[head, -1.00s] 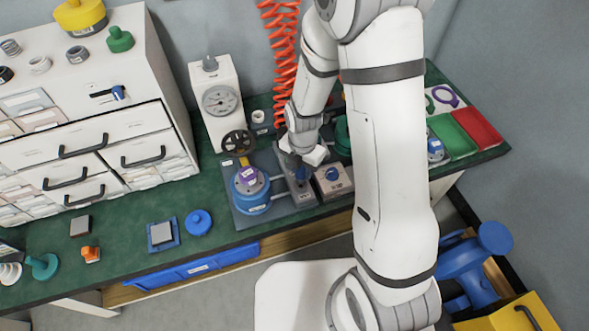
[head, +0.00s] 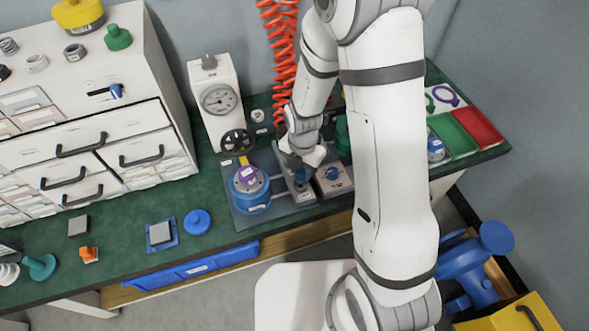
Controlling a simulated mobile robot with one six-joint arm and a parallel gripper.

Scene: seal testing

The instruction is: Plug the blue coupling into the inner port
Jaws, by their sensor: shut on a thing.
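My gripper (head: 302,163) is over the grey fixture plate on the green bench, its jaws shut on the blue coupling (head: 301,174). The coupling is small in view and partly covered by the jaws. Below it is the grey port block (head: 305,197), with a dark round port (head: 301,187) showing near its front. The coupling is above or at the block; I cannot tell whether it touches a port. The part of the block behind the gripper is hidden, and I cannot make out the inner port.
A blue round vessel (head: 252,202) with a purple top stands just left, piped to the block. A grey box with a blue knob (head: 333,174) stands close on the right. A gauge tower (head: 217,100) and red coiled hose (head: 283,60) are behind.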

